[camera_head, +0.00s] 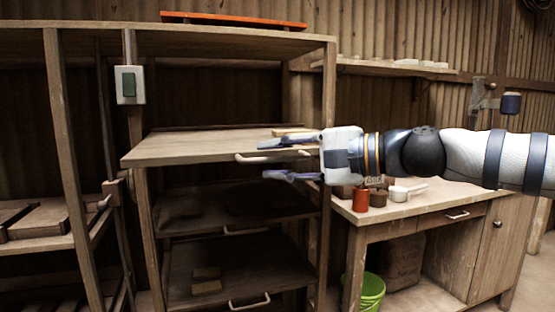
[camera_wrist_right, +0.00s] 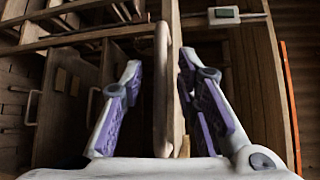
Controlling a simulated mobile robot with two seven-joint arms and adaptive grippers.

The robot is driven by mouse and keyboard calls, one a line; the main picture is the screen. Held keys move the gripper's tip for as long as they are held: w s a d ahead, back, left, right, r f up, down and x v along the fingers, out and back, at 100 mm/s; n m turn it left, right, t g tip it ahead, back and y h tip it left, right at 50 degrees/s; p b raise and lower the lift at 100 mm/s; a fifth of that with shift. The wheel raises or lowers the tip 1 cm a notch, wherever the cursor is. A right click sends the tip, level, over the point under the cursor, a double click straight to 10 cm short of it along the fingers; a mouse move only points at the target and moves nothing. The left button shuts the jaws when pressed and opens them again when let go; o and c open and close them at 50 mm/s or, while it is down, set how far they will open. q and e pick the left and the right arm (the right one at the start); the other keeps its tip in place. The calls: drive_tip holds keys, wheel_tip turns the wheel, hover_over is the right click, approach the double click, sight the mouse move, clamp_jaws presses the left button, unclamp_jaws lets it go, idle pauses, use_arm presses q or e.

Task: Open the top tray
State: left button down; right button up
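The top tray (camera_head: 190,148) is a flat wooden board in the rack. Its front left corner reaches out past the left post. A pale handle (camera_head: 262,158) runs along its front edge. My right gripper (camera_head: 288,158) comes in from the right, with one finger above and one below the front edge, near the handle's right end. In the right wrist view its fingers (camera_wrist_right: 158,105) are spread, with a pale upright bar, seemingly the handle (camera_wrist_right: 161,90), between them. Gaps show on both sides of it. My left gripper is not in view.
Lower trays with handles sit below, the bottom one (camera_head: 248,302) holding small blocks. A workbench (camera_head: 400,210) with a red can (camera_head: 361,199) and cups stands right, a green bucket (camera_head: 372,291) beneath. An orange board (camera_head: 235,20) lies atop the rack. A switch box (camera_head: 129,85) hangs left.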

drive_tip(key=v, duration=1.2)
drive_tip(key=shift+a, duration=0.1)
